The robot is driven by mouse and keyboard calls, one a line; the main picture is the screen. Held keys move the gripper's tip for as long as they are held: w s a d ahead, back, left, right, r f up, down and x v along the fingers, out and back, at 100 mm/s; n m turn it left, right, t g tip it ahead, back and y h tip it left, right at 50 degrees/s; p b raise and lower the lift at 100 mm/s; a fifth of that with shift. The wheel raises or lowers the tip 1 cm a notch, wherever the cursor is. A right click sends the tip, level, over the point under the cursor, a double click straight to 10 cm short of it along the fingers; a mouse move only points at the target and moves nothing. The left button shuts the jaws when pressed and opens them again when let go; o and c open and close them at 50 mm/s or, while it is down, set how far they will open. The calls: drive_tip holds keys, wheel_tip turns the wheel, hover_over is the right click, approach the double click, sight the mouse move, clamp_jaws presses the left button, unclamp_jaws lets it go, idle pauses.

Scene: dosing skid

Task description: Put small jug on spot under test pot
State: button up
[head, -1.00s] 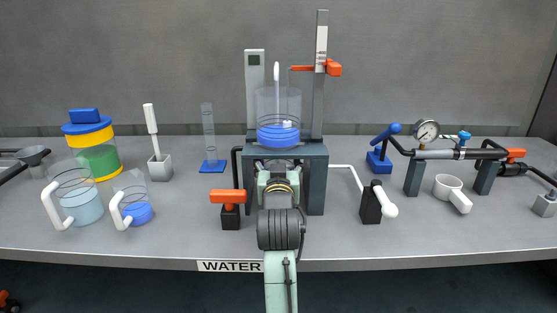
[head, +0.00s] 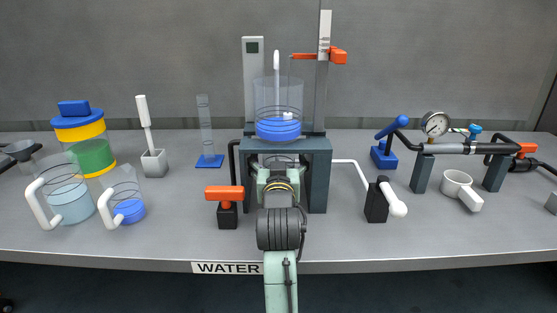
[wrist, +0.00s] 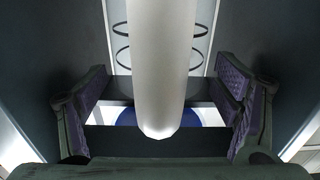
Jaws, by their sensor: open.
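My gripper (wrist: 165,102) is open, with a gap on each side of the handle. In the head view my gripper (head: 278,178) is under the test pot (head: 278,105), between the dark stand legs (head: 318,185). The test pot is clear with blue in its bottom. My arm hides most of the jug and the spot under the pot in the head view.
A large jug (head: 68,195) and a smaller jug (head: 130,208) stand at the left. An orange-handled valve (head: 226,200) is just left of the stand, and a white-handled black block (head: 378,202) is to its right. The dark legs leave little room sideways.

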drive_tip(key=s+p, duration=0.1)
drive_tip(key=s, duration=0.5)
drive_tip(key=shift+s+r, duration=0.15)
drive_tip(key=shift+s+f+b, duration=0.25)
drive_tip(key=shift+s+b, duration=0.05)
drive_tip(key=shift+b, duration=0.9)
drive_tip(key=s+b, duration=0.5)
drive_tip(key=b, duration=0.7)
drive_tip(key=shift+r, duration=0.15)
